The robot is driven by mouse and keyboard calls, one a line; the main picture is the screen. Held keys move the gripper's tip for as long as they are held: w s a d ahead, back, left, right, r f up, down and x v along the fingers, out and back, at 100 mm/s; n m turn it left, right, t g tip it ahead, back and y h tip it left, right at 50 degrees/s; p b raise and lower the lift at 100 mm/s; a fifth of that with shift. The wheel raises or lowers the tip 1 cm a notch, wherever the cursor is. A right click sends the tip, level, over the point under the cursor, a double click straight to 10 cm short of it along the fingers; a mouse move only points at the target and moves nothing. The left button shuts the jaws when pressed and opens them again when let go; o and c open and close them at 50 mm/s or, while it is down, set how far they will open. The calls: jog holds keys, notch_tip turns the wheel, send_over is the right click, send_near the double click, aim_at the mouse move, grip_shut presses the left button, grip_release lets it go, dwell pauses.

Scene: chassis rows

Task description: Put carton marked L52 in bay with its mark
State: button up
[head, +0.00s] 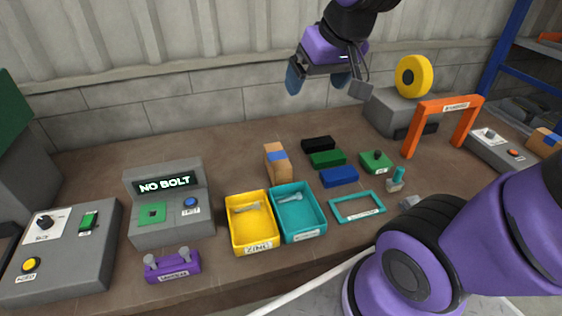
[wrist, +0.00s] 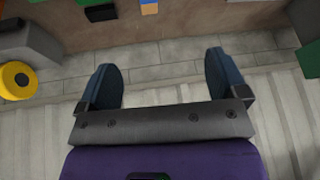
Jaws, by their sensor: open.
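A brown carton with a blue band (head: 277,163) stands upright on the bench behind the yellow and teal bins; no mark is readable on it. What looks like the same carton shows at the top edge of the wrist view (wrist: 149,6). Another brown carton with a blue patch (head: 545,141) is at the far right edge, partly cut off, its mark unreadable. My gripper (head: 327,86) is open and empty, high above the back of the bench near the wall. Its two fingers are wide apart in the wrist view (wrist: 160,78). I cannot make out a bay marked L52.
The yellow bin (head: 237,233) and teal bin (head: 319,222) hold metal parts. The NO BOLT console (head: 170,228) stands left. Black, green and blue blocks (head: 338,177), an orange arch (head: 450,103) and a yellow roll (head: 413,76) are right. Blue shelving (head: 502,50) rises far right.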

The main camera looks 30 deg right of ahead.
jog(key=w+f+m, duration=0.1)
jog(key=w+f, duration=0.9)
jog(key=w, duration=0.1)
jog(key=h, duration=0.1)
send_near(277, 156)
jog(key=shift+w+a+f+m+g, duration=0.3)
jog(key=shift+w+a+f+m, duration=0.1)
jog(key=shift+w+a, duration=0.1)
jog(key=shift+h, duration=0.3)
jog(key=shift+x, duration=3.05)
jog(key=x, duration=0.4)
jog(key=shift+s+d, duration=0.1)
jog(key=shift+d, duration=0.3)
jog(key=shift+w+f, duration=0.25)
jog(key=shift+f, duration=0.3)
jog(key=shift+f, duration=0.2)
jog(key=c, duration=1.4)
jog(key=shift+r, duration=0.15)
